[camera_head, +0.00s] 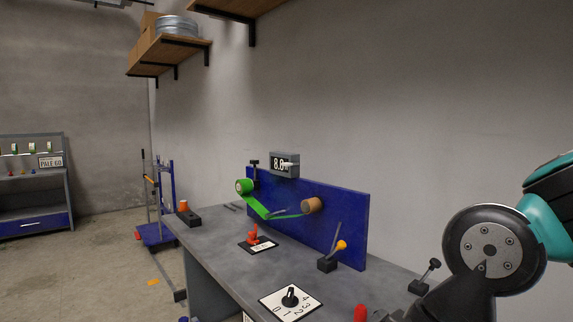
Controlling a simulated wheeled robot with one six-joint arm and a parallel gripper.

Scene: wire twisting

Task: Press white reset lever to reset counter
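The counter (280,167) is a small dark box above the blue upright panel (305,205). Its display shows white digits that look like 8 and 0. A small white piece (291,164) sits at the right of the digits; it looks like the white reset lever, but it is too small to be sure. My arm is at the lower right, with a dark part in front of its round bolted end. It is well apart from the counter. I cannot make out my gripper's fingers or anything held in them.
A red lever (254,236), an orange-knobbed lever (341,245) and a numbered dial (290,298) stand on the grey table (215,245). A wooden shelf (165,50) hangs above.

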